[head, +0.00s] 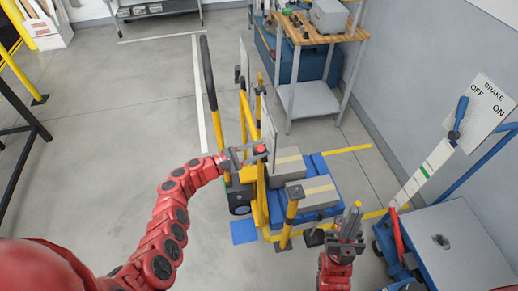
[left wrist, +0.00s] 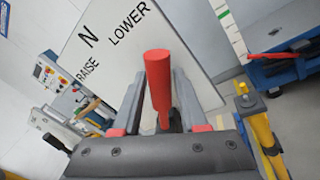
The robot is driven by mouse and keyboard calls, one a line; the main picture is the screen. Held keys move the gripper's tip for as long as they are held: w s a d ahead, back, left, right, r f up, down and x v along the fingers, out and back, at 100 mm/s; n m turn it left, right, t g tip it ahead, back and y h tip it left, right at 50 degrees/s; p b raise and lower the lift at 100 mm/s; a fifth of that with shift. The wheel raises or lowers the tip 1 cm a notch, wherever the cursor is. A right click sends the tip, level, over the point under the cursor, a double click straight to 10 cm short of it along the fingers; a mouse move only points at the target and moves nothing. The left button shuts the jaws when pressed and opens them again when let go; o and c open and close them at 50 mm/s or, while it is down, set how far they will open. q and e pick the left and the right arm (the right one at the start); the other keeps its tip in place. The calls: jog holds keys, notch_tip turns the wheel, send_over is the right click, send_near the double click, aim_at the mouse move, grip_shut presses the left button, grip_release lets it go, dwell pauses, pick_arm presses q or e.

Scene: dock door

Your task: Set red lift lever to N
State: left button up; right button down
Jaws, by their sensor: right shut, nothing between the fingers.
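The red lift lever (left wrist: 158,75) stands between the two fingers of my left gripper (left wrist: 160,100) in the left wrist view. The fingers are open on either side of it, with gaps visible; I cannot tell if either touches it. Behind it is a white plate (left wrist: 105,50) marked RAISE, N and LOWER. The lever's exact setting against these marks is unclear. In the head view my left gripper (head: 246,155) is at the yellow-framed lift, with the lever's red end (head: 260,149) at its fingers. My right gripper (head: 346,238) is shut and empty, low at the right.
The lift carries grey boxes (head: 319,192) on a blue base. A blue BRAKE lever (head: 460,112) stands on a sign at the right, above a grey-topped cart (head: 462,245). A wooden workbench (head: 318,28) is at the back. The floor at the left is mostly clear.

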pick_arm(q)
grip_shut()
dwell(1.1)
